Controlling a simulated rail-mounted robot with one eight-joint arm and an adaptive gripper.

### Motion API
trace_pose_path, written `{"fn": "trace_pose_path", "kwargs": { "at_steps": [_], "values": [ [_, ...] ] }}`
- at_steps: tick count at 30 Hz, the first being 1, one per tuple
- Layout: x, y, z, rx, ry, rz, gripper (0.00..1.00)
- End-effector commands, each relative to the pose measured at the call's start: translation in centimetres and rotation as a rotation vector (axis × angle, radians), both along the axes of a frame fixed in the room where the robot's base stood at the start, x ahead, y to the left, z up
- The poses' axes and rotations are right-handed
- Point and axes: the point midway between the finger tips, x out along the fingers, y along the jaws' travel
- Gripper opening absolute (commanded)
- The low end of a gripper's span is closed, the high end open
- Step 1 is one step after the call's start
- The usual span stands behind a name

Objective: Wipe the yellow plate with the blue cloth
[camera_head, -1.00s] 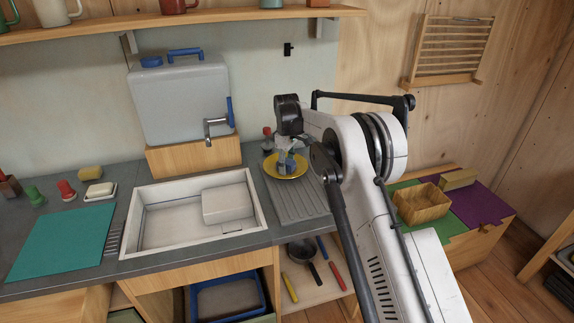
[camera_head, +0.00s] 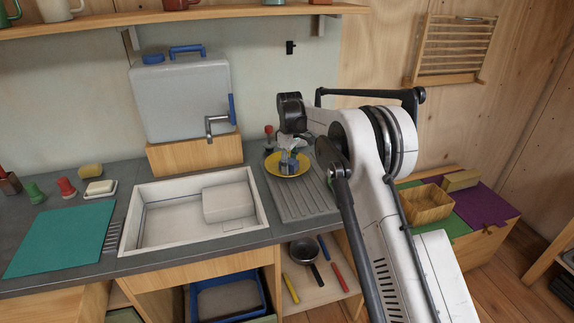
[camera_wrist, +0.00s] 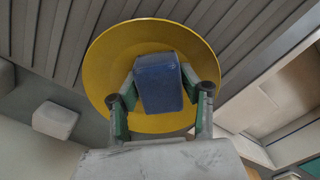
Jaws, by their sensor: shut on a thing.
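The yellow plate (camera_head: 272,165) lies on the grey ridged drainboard to the right of the sink. It also shows in the wrist view (camera_wrist: 110,58), with its rim visible around the cloth. My gripper (camera_head: 289,166) is over the plate, pointing down. In the wrist view my gripper (camera_wrist: 160,92) is shut on the blue cloth (camera_wrist: 159,80), which looks like a folded block between the two fingers. The cloth is over the middle of the plate; whether it touches the surface I cannot tell.
The ridged drainboard (camera_head: 302,203) lies beside the white sink (camera_head: 160,242), which holds a pale box-like block (camera_head: 228,203). A grey water container (camera_head: 180,100) with a tap stands behind. Small bottles (camera_head: 268,134) stand just behind the plate. A teal mat (camera_head: 60,240) lies at left.

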Motion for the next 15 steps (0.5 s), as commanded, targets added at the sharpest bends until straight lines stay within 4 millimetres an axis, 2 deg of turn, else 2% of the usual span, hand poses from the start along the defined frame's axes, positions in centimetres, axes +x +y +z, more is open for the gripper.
{"fn": "trace_pose_path", "kwargs": {
  "at_steps": [3, 15],
  "values": [
    [0.1, -0.1, 2.1, -0.001, 0.000, -0.001, 0.06],
    [0.2, -0.3, 5.6, 0.000, 0.000, -0.004, 0.06]
  ]
}}
